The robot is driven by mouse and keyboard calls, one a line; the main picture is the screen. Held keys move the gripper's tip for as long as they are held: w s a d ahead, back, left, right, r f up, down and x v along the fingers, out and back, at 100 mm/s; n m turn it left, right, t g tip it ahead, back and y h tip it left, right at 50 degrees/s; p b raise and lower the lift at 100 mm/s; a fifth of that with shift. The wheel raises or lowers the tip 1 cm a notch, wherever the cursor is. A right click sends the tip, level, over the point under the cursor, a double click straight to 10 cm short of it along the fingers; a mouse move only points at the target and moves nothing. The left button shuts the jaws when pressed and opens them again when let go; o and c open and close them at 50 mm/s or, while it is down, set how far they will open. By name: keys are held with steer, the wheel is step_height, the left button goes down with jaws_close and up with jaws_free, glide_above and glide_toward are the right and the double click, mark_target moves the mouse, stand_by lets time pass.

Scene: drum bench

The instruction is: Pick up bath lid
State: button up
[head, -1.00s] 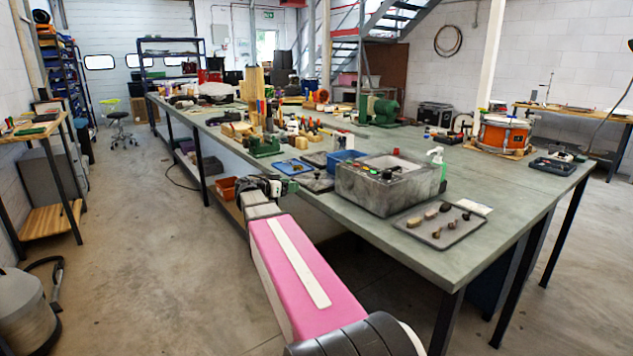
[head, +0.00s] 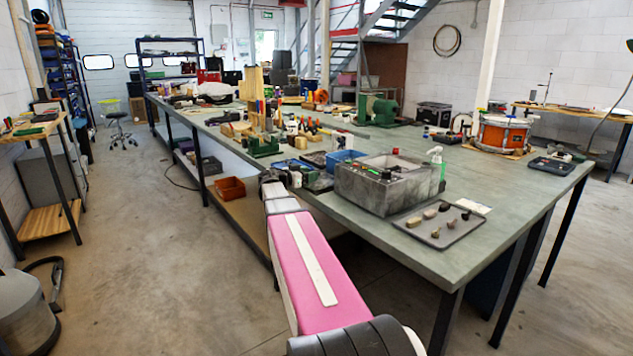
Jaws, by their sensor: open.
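A grey boxy bath (head: 385,192) with small items and coloured spots on top stands near the bench's front edge. Just left of it lies a dark flat plate (head: 320,185), which may be the bath lid; my gripper partly hides it. A second dark flat piece (head: 313,158) lies just behind. My gripper (head: 302,177) is open at the end of my outstretched pink arm. It is over the bench edge, beside or above the nearer plate; I cannot tell if they touch.
A blue bin (head: 344,162) and a blue tray (head: 290,165) are close by. A grey tray of stones (head: 438,224) is right of the bath. An orange bin (head: 230,188) sits on the lower shelf.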

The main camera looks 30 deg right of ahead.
steer(key=shift+w+d, duration=0.2)
steer(key=shift+d, duration=0.9)
jaws_close()
steer(key=shift+a, duration=0.1)
